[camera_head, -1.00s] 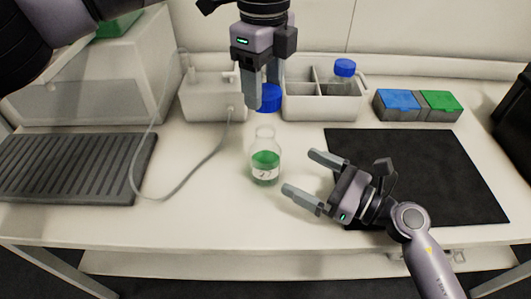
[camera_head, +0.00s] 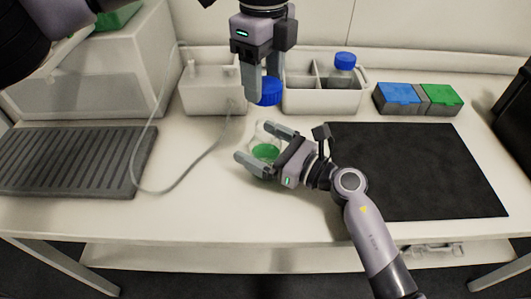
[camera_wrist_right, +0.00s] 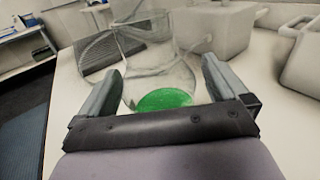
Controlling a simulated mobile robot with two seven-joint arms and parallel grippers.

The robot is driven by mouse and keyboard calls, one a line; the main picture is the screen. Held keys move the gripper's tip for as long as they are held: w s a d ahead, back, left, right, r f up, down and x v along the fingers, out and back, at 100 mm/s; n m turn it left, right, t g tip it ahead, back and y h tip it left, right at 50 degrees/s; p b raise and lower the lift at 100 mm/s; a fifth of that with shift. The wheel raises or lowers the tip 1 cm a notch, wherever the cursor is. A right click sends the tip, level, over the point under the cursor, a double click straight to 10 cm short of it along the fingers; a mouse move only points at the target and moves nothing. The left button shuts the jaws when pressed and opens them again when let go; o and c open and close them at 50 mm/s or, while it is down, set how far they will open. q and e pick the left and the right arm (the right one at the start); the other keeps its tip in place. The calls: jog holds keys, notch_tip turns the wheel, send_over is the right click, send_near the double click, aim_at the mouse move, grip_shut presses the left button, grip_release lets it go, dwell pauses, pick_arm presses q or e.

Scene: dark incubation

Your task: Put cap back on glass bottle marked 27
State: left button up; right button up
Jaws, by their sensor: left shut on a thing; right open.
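The glass bottle (camera_head: 265,151) stands upright on the table with green liquid in its bottom; in the head view my right gripper partly covers it and its label is hidden. My right gripper (camera_head: 260,144) is open, its two fingers on either side of the bottle. The right wrist view shows the clear glass of the bottle (camera_wrist_right: 160,75) between the open fingers (camera_wrist_right: 160,80), with gaps on both sides. My left gripper (camera_head: 262,94) is shut on the blue cap (camera_head: 269,92) and holds it above and behind the bottle. The bottle's mouth is uncapped.
A white divided box (camera_head: 322,105) at the back holds another blue-capped bottle (camera_head: 343,70). A white unit (camera_head: 208,98) with a tube stands left of it. Blue (camera_head: 398,93) and green (camera_head: 440,94) boxes, a black mat (camera_head: 430,175) and a grey ribbed tray (camera_head: 65,165) lie around.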

aim_at(264, 102)
jog(key=shift+w+a, duration=0.25)
jog(key=shift+a, duration=0.15)
jog(key=c, duration=1.5)
pick_arm(q)
jog(key=shift+f, duration=2.5)
jog(key=shift+f, duration=0.1)
jog(key=shift+f, duration=0.8)
jog(key=shift+f, duration=0.55)
